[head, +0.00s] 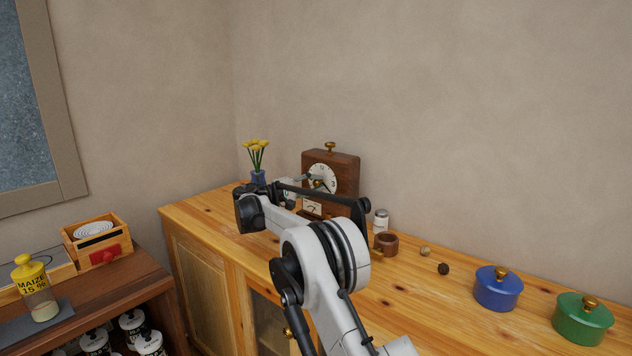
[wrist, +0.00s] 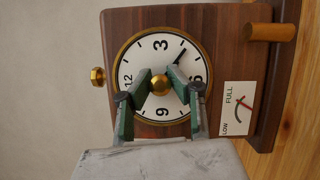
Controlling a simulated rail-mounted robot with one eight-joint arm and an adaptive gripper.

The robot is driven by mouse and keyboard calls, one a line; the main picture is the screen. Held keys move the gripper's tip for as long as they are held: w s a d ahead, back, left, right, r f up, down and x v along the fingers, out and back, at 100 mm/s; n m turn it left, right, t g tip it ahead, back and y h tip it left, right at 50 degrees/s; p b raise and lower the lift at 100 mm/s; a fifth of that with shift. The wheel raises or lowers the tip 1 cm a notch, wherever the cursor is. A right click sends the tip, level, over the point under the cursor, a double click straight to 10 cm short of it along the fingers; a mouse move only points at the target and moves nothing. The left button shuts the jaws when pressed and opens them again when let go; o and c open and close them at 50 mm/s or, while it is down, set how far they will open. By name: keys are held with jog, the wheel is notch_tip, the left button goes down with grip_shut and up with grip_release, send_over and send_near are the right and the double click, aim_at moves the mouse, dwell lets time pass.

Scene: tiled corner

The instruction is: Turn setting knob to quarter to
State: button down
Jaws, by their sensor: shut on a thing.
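The wooden clock (head: 346,172) stands on the cabinet against the wall. In the wrist view its case (wrist: 120,40) appears on its side, with the 3 at the top of the white dial (wrist: 140,55) and the 12 at the left. A black hand (wrist: 180,56) points between the 3 and the 6. The brass setting knob (wrist: 160,86) is at the dial's centre. My gripper (wrist: 160,79) has its two green fingers on either side of it, shut on it. In the head view my arm partly covers the clock's lower front.
A LOW/FULL gauge (wrist: 238,108) is on the case below the dial. A flower vase (head: 258,177) stands left of the clock. A brown cup (head: 386,244), a white jar (head: 381,220), a blue pot (head: 498,290) and a green pot (head: 582,320) stand to the right.

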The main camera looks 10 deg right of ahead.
jog(key=m+y+p, duration=0.1)
jog(key=m, duration=0.2)
jog(key=shift+r+m, duration=0.1)
jog(key=shift+m, duration=0.2)
jog(key=m+y+p, duration=0.1)
jog(key=m, duration=0.1)
jog(key=shift+m+y, duration=0.4)
jog(key=m+y+p, duration=0.1)
jog(key=m, duration=0.1)
jog(key=shift+m+t+y, duration=0.3)
jog(key=shift+m, duration=0.1)
jog(key=m+t+y, duration=0.1)
jog(key=m, duration=0.1)
jog(key=shift+m, duration=0.3)
jog(key=shift+m+t+y, duration=0.6)
jog(key=shift+m+y, duration=0.2)
jog(key=shift+m, duration=0.4)
jog(key=shift+m+t+y, duration=0.5)
jog(key=shift+m+t, duration=0.1)
jog(key=shift+m, duration=0.6)
jog(key=m+t+y+b, duration=0.1)
jog(key=m+t, duration=0.1)
jog(key=m, duration=0.2)
jog(key=shift+t, duration=0.4)
jog(key=shift+m+y, duration=0.3)
